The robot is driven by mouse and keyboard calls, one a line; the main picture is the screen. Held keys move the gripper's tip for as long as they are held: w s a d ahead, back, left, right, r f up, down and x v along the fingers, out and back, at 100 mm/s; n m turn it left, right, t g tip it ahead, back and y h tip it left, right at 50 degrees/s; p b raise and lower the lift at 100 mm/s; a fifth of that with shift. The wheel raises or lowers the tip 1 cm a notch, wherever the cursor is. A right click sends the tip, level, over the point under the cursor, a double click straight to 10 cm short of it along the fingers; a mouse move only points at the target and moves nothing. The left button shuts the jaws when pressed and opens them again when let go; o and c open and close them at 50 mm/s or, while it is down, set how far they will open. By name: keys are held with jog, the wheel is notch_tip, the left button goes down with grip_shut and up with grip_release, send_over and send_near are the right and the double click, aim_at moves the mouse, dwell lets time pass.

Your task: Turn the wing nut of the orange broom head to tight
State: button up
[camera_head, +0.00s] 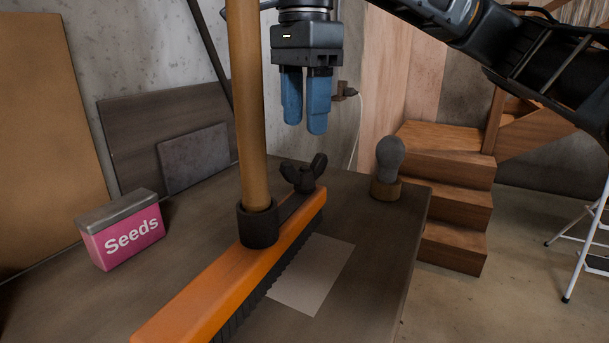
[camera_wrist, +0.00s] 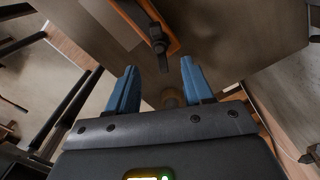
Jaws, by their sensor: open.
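The orange broom head (camera_head: 215,285) lies bristles down on a dark workbench, with a tan handle (camera_head: 248,100) rising from a black socket. A dark wing nut (camera_head: 304,176) with two raised wings sits at the far end of the head. It also shows in the wrist view (camera_wrist: 158,46), near the end of the orange head (camera_wrist: 173,45). My gripper (camera_head: 304,127) points down above the wing nut, with a gap between. Its blue fingers are apart and empty, also in the wrist view (camera_wrist: 159,66).
A pink Seeds box (camera_head: 125,236) stands left on the workbench (camera_head: 385,235). A grey-topped knob with a wooden base (camera_head: 387,170) stands near the right edge. A pale sheet (camera_head: 312,275) lies beside the head. Wooden steps (camera_head: 455,210) are behind at right. The handle stands close left of my gripper.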

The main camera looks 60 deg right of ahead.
aim_at(304, 157)
notch_tip(304, 157, down, 8)
jog(key=shift+r, duration=0.25)
grip_shut()
dwell(0.6)
